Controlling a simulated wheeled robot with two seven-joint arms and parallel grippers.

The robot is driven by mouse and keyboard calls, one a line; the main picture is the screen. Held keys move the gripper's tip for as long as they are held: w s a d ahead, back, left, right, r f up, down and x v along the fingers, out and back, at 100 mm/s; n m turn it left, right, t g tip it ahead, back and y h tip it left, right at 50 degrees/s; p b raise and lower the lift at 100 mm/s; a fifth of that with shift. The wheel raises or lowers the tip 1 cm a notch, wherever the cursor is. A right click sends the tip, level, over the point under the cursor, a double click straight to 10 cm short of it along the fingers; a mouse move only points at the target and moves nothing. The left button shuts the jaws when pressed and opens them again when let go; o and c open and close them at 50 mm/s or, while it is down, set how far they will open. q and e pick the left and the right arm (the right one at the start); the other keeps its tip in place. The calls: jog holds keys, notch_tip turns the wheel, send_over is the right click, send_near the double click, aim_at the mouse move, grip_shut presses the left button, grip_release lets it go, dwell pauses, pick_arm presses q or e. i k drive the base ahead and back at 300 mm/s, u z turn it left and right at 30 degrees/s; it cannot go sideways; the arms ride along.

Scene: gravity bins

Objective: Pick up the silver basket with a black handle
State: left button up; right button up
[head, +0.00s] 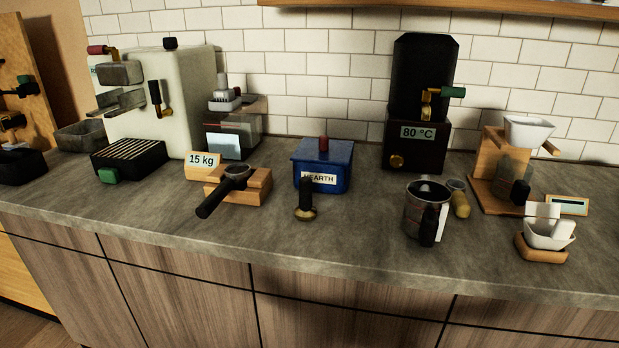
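A portafilter with a silver-rimmed basket (237,171) rests on a wooden block (252,190) left of the middle of the counter. Its black handle (211,198) points toward the front left, past the block's edge. The inside of the basket looks dark. A silver jug (426,207) with a dark handle (429,226) stands upright on the right part of the counter. Neither of my grippers shows in the head view, so nothing is seen touching the basket.
A blue box (323,166) and a black-handled tamper (306,201) stand right of the block. A "15 kg" sign (202,160) is close behind it. A cream espresso machine (150,100) stands at the back left. The counter (150,205) is clear in front of the block.

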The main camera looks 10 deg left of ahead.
aim_at(225, 189)
jog(key=z, duration=0.2)
jog(key=i, duration=0.25)
jog(key=u, duration=0.9)
